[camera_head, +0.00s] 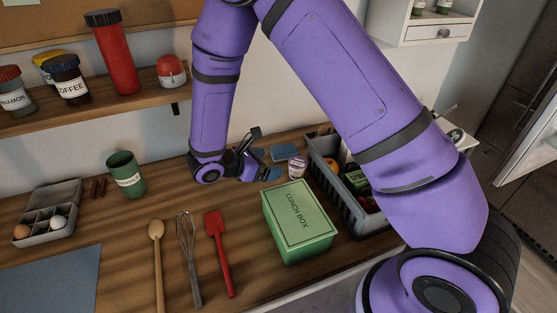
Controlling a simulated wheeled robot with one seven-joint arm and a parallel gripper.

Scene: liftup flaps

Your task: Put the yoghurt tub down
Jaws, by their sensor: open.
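A small white tub with a purple label (297,166), which looks like the yoghurt tub, stands upright on the wooden counter (120,225) between my gripper and the grey crate. My gripper (262,153) is open just left of the tub, low over the counter. A gap shows between the gripper and the tub, and nothing is seen between the fingers. The lower part of the gripper is dark and small, so its exact height is hard to tell.
A grey crate (322,172) with groceries stands right of the tub. A green lunch box (298,222) lies in front. Flat blue items (285,152) lie near the gripper. A green mug (126,174), egg box (46,212) and utensils (218,250) are left. A shelf (90,108) overhangs the back left.

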